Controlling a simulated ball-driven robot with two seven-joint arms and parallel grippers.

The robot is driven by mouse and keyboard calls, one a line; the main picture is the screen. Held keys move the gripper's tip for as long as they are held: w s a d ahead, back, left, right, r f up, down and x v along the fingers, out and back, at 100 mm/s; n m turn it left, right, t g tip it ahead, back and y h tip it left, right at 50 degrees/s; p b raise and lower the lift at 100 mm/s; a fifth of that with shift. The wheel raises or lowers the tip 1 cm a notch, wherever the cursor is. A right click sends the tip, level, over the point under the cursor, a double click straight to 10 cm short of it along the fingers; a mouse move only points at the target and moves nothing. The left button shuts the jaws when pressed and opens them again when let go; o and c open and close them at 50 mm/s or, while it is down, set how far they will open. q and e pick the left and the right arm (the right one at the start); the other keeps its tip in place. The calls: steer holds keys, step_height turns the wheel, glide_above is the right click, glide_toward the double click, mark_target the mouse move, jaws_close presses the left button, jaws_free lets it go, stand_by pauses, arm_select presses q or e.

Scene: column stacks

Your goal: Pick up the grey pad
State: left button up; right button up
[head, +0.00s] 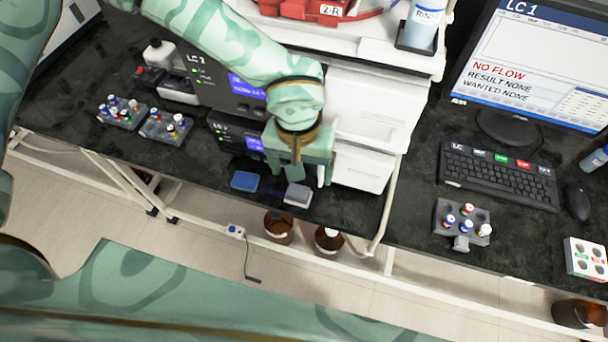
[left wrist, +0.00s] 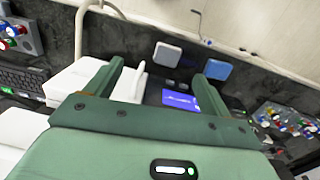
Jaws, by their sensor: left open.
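The grey pad (head: 298,194) lies flat on the dark bench near its front edge, below the stacked instruments. A blue pad (head: 244,181) lies to its left, apart from it. My left gripper (head: 308,173) is open and just above and behind the grey pad in the head view. In the left wrist view the open fingers (left wrist: 158,72) have nothing between them; the grey pad (left wrist: 168,53) shows beyond the fingertips, between their lines, and the blue pad (left wrist: 217,69) beyond the other finger. My right gripper is not in view.
White instrument modules (head: 365,120) stand close right of my left gripper, and dark LC modules (head: 225,85) behind it. Vial racks (head: 165,128) stand at the left. A keyboard (head: 497,177) and another vial rack (head: 461,222) are at the right. Brown bottles (head: 328,239) stand below the bench edge.

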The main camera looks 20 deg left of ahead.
arm_select(q)
steer(key=w+a, duration=0.1)
steer(key=a, duration=0.1)
steer(key=b, duration=0.3)
glide_above(296, 198)
steer(key=shift+m+y, duration=0.3)
step_height(296, 198, down, 10)
steer(key=shift+a+r, duration=0.1)
step_height(296, 198, down, 6)
steer(key=shift+f+b, duration=0.2)
steer(key=shift+b, duration=0.45)
steer(key=shift+r, duration=0.1)
steer(key=c, duration=1.1)
